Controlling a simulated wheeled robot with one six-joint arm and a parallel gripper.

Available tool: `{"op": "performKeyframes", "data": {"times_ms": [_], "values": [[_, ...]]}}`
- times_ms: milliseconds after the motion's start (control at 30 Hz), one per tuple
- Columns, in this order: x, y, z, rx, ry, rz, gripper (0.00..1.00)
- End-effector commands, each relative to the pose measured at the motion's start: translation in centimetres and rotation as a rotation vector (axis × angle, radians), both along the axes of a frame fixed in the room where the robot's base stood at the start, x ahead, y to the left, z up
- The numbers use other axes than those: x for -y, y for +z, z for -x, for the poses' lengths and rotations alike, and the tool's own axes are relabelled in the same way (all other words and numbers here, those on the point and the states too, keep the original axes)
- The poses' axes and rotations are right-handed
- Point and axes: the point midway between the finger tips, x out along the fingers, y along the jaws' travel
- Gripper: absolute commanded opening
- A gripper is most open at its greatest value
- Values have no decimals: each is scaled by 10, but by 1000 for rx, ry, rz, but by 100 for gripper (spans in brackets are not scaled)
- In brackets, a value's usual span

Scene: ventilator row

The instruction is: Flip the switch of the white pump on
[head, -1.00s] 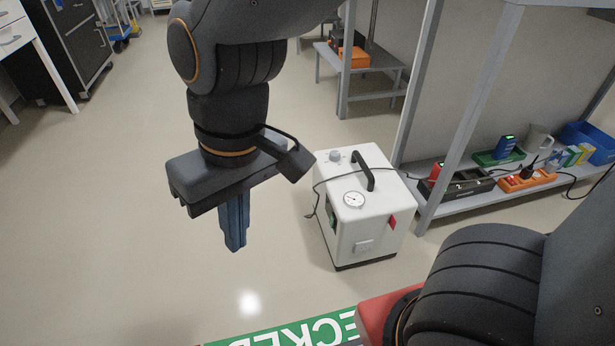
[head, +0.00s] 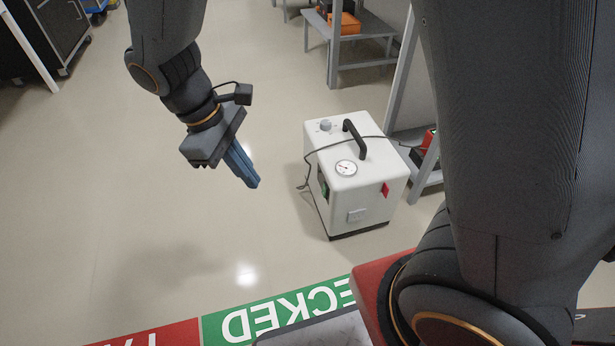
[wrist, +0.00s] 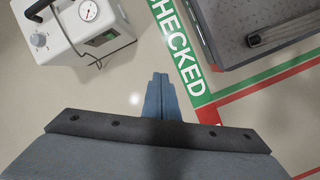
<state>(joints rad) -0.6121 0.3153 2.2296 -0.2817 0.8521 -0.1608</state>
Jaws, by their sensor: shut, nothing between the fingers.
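The white pump (head: 368,188) stands on the floor right of the middle in the head view, with a black handle, a round gauge and a grey knob on top. On its left side is a dark panel with a green part (head: 323,188); this panel also shows in the wrist view (wrist: 102,39). I cannot make out the switch's position. My gripper (head: 253,183) is shut and empty, its blue fingers pointing down and right, to the left of the pump and apart from it. In the wrist view the fingertips (wrist: 160,77) are below and right of the pump (wrist: 68,32).
A thin dark cable (head: 308,172) hangs down at the pump's left side. A green and red floor marking (head: 262,318) lies in front. A grey shelf rack (head: 412,150) stands at the pump's right. The floor left of the pump is clear.

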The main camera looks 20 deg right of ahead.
Motion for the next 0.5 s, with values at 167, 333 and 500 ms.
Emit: {"op": "performKeyframes", "data": {"times_ms": [167, 333, 500], "values": [[19, -55, -44, -71, 161, 143, 0], [38, -107, -81, -141, 317, 267, 0], [56, -151, -107, -202, 441, 360, 0]]}}
